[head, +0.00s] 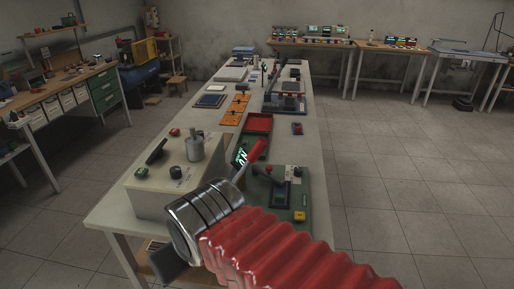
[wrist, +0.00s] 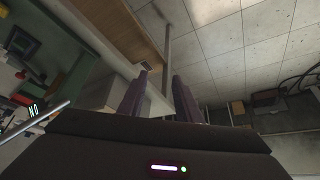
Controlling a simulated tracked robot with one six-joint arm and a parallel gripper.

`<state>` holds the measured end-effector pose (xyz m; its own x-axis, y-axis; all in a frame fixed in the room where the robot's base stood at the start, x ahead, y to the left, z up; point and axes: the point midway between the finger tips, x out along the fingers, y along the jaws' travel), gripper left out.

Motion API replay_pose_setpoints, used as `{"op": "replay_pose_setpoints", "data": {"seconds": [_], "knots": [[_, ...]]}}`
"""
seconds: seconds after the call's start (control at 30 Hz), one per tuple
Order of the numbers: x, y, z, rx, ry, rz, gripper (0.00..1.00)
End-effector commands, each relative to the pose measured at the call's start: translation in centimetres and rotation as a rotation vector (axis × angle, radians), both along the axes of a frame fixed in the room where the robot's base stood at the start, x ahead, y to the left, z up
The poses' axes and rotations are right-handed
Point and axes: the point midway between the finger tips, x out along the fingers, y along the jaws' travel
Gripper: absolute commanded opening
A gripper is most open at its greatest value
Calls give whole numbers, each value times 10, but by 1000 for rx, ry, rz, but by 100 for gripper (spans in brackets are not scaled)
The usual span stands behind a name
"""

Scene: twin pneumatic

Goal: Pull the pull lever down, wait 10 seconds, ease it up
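A lever with a red grip (head: 257,148) and a metal rod slants up beside a small display with green characters (head: 240,157). Its lower end is hidden behind my arm, and I cannot tell for sure that it is the pull lever. A metal rod (wrist: 35,125) also shows at the left of the wrist view, near green lit characters. My gripper (wrist: 158,97) shows two fingers apart with nothing between them. It points past the table's edge toward the floor. In the head view the fingers are mostly hidden behind my wrist.
A beige box (head: 160,185) with a black lever and knobs stands at the table's near left. A green panel (head: 300,185) with a red-knobbed stick and yellow button is at the right. A red tray (head: 258,123) and several devices lie farther back. The floor right of the table is clear.

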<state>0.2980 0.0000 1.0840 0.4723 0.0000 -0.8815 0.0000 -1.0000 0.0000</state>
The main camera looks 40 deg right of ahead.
Motion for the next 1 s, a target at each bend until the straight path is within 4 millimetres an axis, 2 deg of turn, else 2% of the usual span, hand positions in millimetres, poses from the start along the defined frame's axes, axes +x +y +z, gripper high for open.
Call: {"op": "replay_pose_setpoints", "data": {"seconds": [0.13,0.27,0.37,0.7,1.0], "knots": [[1,-1,2,-2,1,2,39],[5,-7,13,-23,13,20,39],[13,-23,30,-55,34,53,39],[40,-85,119,-203,168,256,39],[48,-148,191,-278,295,466,39]]}}
